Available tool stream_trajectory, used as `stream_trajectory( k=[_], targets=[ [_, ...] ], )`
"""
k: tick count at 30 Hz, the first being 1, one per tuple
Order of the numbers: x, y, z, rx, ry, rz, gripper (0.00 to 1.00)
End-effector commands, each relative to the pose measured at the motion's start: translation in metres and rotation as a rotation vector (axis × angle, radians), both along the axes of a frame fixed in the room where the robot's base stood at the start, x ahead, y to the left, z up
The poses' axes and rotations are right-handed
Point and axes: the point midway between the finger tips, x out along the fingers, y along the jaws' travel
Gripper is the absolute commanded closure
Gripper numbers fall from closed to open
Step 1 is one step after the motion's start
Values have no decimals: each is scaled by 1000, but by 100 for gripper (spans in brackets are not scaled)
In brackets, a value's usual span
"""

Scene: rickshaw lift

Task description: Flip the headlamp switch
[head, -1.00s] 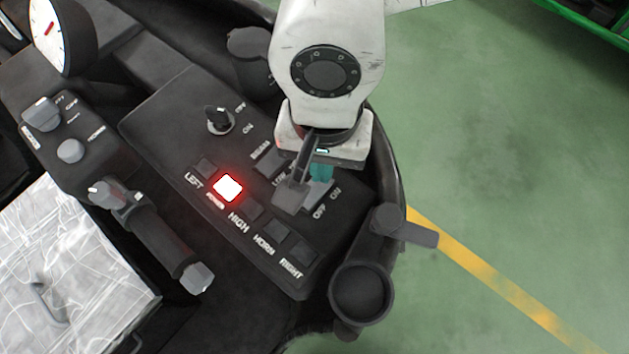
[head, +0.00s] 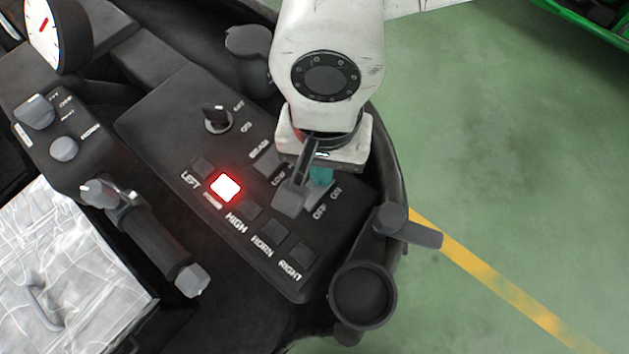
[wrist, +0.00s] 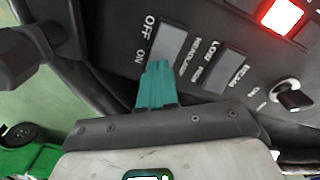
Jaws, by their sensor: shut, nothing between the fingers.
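The headlamp switch (wrist: 177,45) is a grey rocker on the black panel, with OFF and ON printed beside it in the wrist view. In the head view only a sliver of the headlamp switch (head: 321,196) shows beside the OFF and ON print; my gripper hides the rest. My gripper (wrist: 157,75) is shut and empty, its teal fingertips together at the ON end of the switch. In the head view its teal tips (head: 319,176) are partly hidden behind a dark grey part. I cannot tell whether the tips touch the rocker or which way it is tipped.
The beam switch (wrist: 221,70) sits close beside the headlamp switch. A lit red button (head: 227,187), a horn button (head: 276,231) and a rotary knob (head: 216,117) share the panel. A round dark cup-shaped part (head: 362,293) and a lever (head: 408,227) stand at the right edge.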

Motion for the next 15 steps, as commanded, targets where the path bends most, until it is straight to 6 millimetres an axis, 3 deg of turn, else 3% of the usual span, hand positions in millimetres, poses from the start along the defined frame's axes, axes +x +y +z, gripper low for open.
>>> stream_trajectory(
  k=[8, 15],
  targets=[
    [0, 0, -2, 0, 1, 0, 100],
    [0, 0, 9, 1, 0, 0, 100]
  ],
)
